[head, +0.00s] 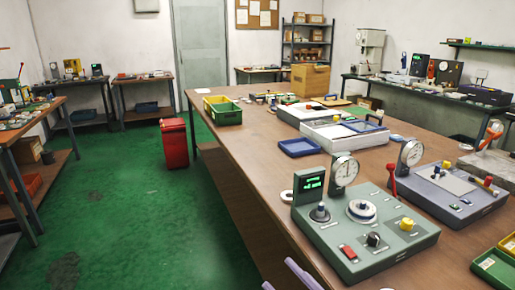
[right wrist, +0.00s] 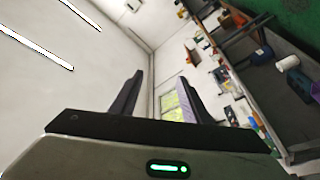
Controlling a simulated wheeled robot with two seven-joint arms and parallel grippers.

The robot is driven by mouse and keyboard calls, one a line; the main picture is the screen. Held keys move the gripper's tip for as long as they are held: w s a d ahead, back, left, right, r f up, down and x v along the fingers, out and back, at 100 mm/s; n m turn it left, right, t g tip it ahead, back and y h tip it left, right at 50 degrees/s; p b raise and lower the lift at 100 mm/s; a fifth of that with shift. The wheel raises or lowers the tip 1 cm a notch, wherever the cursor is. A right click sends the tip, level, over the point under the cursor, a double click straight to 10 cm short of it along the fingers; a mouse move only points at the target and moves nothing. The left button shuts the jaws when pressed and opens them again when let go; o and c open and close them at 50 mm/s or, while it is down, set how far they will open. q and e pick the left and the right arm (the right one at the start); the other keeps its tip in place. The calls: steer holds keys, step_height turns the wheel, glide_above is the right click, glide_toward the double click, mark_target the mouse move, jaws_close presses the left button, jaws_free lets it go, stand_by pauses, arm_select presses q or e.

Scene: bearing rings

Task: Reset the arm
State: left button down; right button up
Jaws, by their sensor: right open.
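My right gripper (head: 278,272) shows only as purple-grey fingers at the bottom edge of the head view, in front of the near table edge and left of the grey-green test station (head: 365,250). In the right wrist view its two dark fingers (right wrist: 157,96) stand apart with nothing between them. They point toward a pale wall and a bright window, away from the table. My left gripper is not in view.
The long brown table (head: 262,150) holds yellow and green bins (head: 225,113), a blue tray (head: 299,147) and a second gauge station (head: 450,190). Green trays (head: 495,266) lie at the lower right. A red bin (head: 174,143) stands on the open green floor (head: 120,215).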

steer(key=s+d+f+m+g+h, duration=0.1)
steer(key=s+d+f+m+h, duration=0.15)
steer(key=f, duration=0.35)
steer(key=s+d+f+m+h, duration=0.2)
steer(key=d+f+m+h, duration=0.1)
steer(key=f+m, duration=0.15)
steer(key=s+d+f+m+g+h, duration=0.1)
steer(key=s+d+f+m+h, duration=0.15)
steer(key=f, duration=0.35)
steer(key=s+d+f+m+g+h, duration=0.2)
steer(key=s+f+m+g, duration=0.2)
steer(key=s+f, duration=0.7)
steer(key=shift+s+d+f+g, duration=0.2)
steer(key=shift+s+d+g, duration=0.2)
steer(key=shift+s+g, duration=0.3)
steer(key=shift+m, duration=0.25)
